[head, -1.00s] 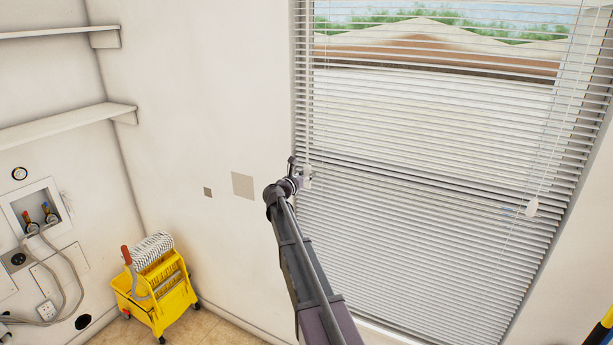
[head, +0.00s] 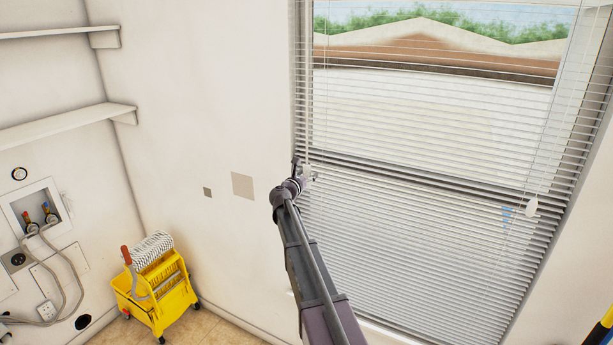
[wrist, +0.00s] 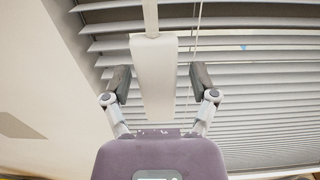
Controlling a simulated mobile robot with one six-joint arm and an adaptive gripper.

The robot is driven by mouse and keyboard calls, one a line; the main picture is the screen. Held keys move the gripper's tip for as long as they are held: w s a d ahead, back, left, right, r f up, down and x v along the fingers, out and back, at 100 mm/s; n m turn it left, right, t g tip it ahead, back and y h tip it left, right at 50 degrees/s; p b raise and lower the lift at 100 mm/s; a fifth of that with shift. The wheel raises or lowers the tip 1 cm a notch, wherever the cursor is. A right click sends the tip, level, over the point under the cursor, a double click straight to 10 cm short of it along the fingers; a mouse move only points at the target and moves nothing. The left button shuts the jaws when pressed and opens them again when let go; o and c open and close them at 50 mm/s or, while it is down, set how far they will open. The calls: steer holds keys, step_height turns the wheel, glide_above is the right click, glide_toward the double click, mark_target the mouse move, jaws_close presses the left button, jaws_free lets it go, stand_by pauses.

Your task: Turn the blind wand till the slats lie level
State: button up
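The blind (head: 430,130) hangs in front of the window on the right in the head view. Its upper slats look thin, with the outside showing between them; the lower slats show more of their faces. The white wand (wrist: 150,16) hangs at the blind's left side and ends in a wide pale handle (wrist: 155,75). My gripper (wrist: 159,82) is at the wand's lower end, one finger on each side of the handle. A gap shows between the handle and the right finger, so it looks open; contact at the left finger is unclear. The gripper also shows small in the head view (head: 303,172).
A pull cord with a white tassel (head: 531,206) hangs at the blind's right. A thin cord (wrist: 197,30) runs right of the wand.

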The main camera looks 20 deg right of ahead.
steer(key=shift+a, duration=0.1)
stand_by(0.3)
steer(key=v, duration=1.2)
steer(key=shift+s, duration=0.1)
stand_by(0.4)
steer(key=s+a+f+m+g+y+b, duration=0.2)
steer(key=s+f+m+g+y, duration=0.1)
steer(key=s+f+m, duration=0.5)
steer(key=s+a+f+m+g+y+b, duration=0.2)
steer(key=s+f+m+g+y, duration=0.15)
steer(key=s+f+m, duration=0.45)
steer(key=s+a+f+m+g+y+b, duration=0.1)
steer(key=s+a+f+m+g+y, duration=0.1)
steer(key=s+a+f+m+y, duration=0.2)
steer(key=s+a+f+m+g+y+b, duration=0.1)
steer(key=s+a+f+m, duration=0.4)
steer(key=s+a, duration=0.5)
steer(key=s+g+y, duration=0.1)
steer(key=s+y, duration=0.1)
steer(key=s, duration=0.1)
steer(key=shift+s+m+y, duration=0.25)
steer(key=shift+m+y, duration=0.05)
steer(key=shift+y, duration=0.05)
steer(key=shift+g, duration=0.25)
